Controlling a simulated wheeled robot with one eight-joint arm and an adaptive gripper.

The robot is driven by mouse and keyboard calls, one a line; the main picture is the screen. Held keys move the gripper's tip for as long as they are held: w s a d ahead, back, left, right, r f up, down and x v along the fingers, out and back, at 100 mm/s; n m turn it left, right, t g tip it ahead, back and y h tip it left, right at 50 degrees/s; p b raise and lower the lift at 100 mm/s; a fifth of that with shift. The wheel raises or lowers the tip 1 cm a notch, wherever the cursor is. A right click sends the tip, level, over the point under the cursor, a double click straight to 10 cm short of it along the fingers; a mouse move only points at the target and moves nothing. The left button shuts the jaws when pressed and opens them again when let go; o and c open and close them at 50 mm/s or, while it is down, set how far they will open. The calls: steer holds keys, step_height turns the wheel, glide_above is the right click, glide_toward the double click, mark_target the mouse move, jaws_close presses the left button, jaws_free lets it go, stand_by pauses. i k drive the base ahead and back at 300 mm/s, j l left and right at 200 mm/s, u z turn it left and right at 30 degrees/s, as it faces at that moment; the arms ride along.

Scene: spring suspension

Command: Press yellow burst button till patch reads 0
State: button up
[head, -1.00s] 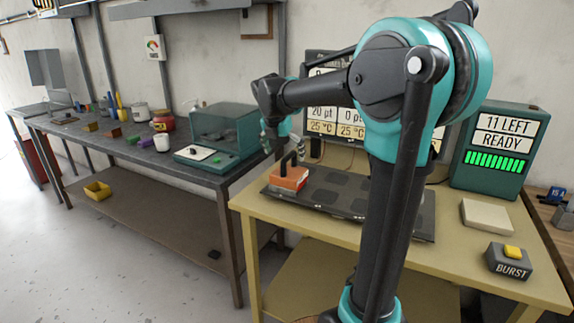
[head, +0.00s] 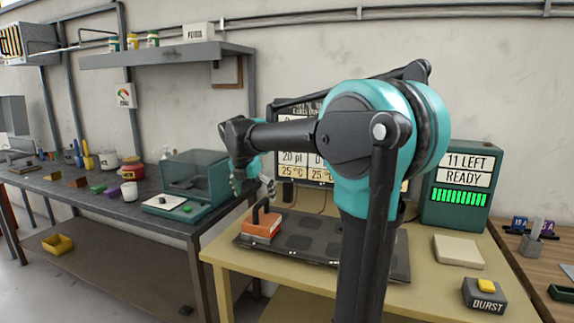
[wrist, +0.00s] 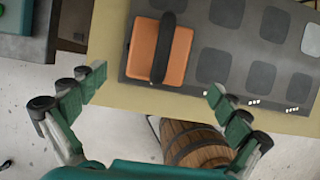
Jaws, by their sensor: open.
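The yellow button (head: 486,286) sits on a dark grey box marked BURST (head: 484,299) at the front right of the yellow table. A screen (head: 298,159) behind my arm shows "20 pt" and "25 °C"; my arm hides much of it. A green unit (head: 463,187) reads "11 LEFT" and "READY" above a green bar row. My gripper (head: 252,184) is open and empty at the table's left side, far from the button. In the wrist view my open gripper (wrist: 155,92) is over the table's edge, near an orange block with a dark handle (wrist: 172,55).
The orange block (head: 262,226) stands on a dark mat with grey patches (head: 335,250). A beige pad (head: 458,251) lies beside the button box. A grey bench (head: 120,213) with a glass-fronted box (head: 190,183) is at left. A wooden barrel (wrist: 195,145) shows below.

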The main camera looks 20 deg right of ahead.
mark_target(484, 285)
steer(key=z, duration=0.7)
